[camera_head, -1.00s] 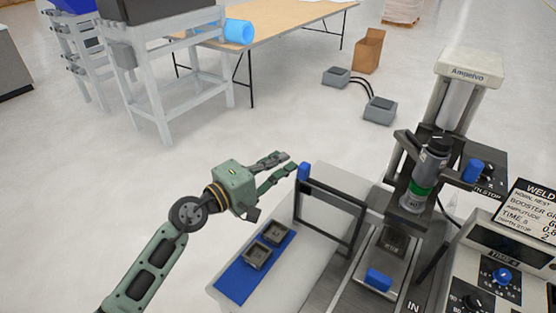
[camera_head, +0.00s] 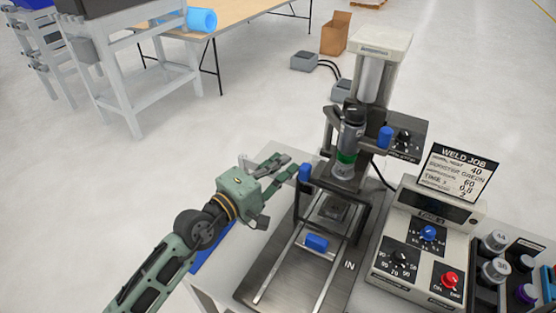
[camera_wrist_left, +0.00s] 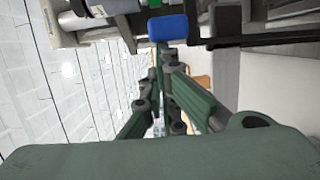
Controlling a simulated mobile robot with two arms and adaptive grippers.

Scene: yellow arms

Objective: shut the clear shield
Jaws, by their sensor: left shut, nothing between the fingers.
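The clear shield (camera_head: 362,222) is a see-through panel in a black frame. It stands upright across the front of the press (camera_head: 348,150), with the part nest behind it. Its blue knob (camera_head: 304,172) is at the upper left corner. My left gripper (camera_head: 288,167) is shut and empty, with its fingertips right beside the knob on the left. In the left wrist view the blue knob (camera_wrist_left: 168,28) is just beyond the fingertips; I cannot tell whether they touch. My right gripper is not in view.
A slide with a blue handle (camera_head: 316,242) lies on rails before the press. The control box (camera_head: 420,240) and WELD JOB sign (camera_head: 460,170) stand to the right. Several bottles (camera_head: 497,268) are at far right. Open floor (camera_head: 200,150) lies behind my left arm.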

